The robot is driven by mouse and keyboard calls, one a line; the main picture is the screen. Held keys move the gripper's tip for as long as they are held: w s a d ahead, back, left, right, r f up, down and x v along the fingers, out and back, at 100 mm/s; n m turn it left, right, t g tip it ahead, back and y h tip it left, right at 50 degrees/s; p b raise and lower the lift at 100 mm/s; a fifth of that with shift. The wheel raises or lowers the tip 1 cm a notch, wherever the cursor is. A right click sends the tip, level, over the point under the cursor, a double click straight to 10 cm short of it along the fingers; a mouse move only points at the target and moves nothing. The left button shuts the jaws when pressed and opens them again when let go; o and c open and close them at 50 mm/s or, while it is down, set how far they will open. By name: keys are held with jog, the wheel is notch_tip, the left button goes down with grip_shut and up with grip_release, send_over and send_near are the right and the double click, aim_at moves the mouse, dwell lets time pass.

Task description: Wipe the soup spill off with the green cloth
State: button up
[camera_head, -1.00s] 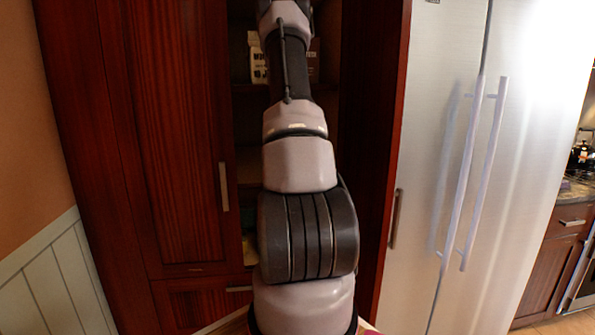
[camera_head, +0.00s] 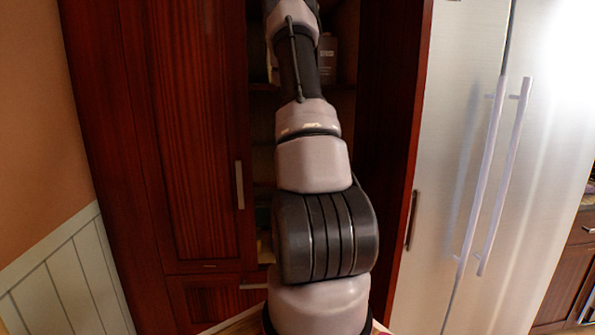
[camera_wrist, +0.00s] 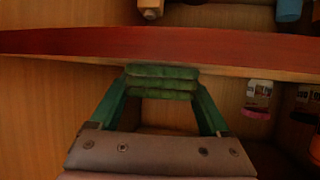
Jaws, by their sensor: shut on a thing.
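The green cloth (camera_wrist: 162,72) is a folded, layered bundle in the wrist view. My gripper (camera_wrist: 161,90) is shut on it, with one finger at each side. The cloth is close to a reddish-brown wooden board edge that crosses the wrist view; I cannot tell if they touch. In the head view my arm reaches up and away into an open cabinet, and my gripper and the cloth are hidden there. No soup spill shows in either view.
The cabinet has a closed wooden door (camera_head: 187,130) on the left and an open side at the right. A steel fridge (camera_head: 450,150) with long handles stands right. In the wrist view, small packages (camera_wrist: 258,98) and a blue item (camera_wrist: 289,10) sit around the wooden board (camera_wrist: 60,42).

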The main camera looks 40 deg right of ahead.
jog(key=shift+s+d+r, duration=0.1)
jog(key=shift+s+d, duration=0.25)
jog(key=shift+d, duration=0.25)
jog(key=shift+s+d+r, duration=0.1)
jog(key=shift+s+d, duration=0.2)
jog(key=shift+d, duration=0.25)
jog(key=shift+s+d+f, duration=0.15)
jog(key=shift+s+d, duration=0.35)
jog(key=shift+d, duration=0.25)
jog(key=shift+s+d+f, duration=0.1)
jog(key=shift+s+d, duration=0.35)
jog(key=shift+d, duration=0.3)
jog(key=shift+w+a+f, duration=0.1)
jog(key=shift+w+a, duration=0.15)
jog(key=shift+a, duration=0.2)
jog(key=shift+w+a, duration=0.55)
jog(key=shift+a, duration=0.35)
jog(key=shift+w+a, duration=0.55)
jog(key=shift+a, duration=0.3)
jog(key=shift+w+a, duration=0.55)
jog(key=shift+a, duration=0.35)
jog(key=shift+r, duration=0.2)
jog(key=shift+r, duration=3)
jog(key=shift+r, duration=1.5)
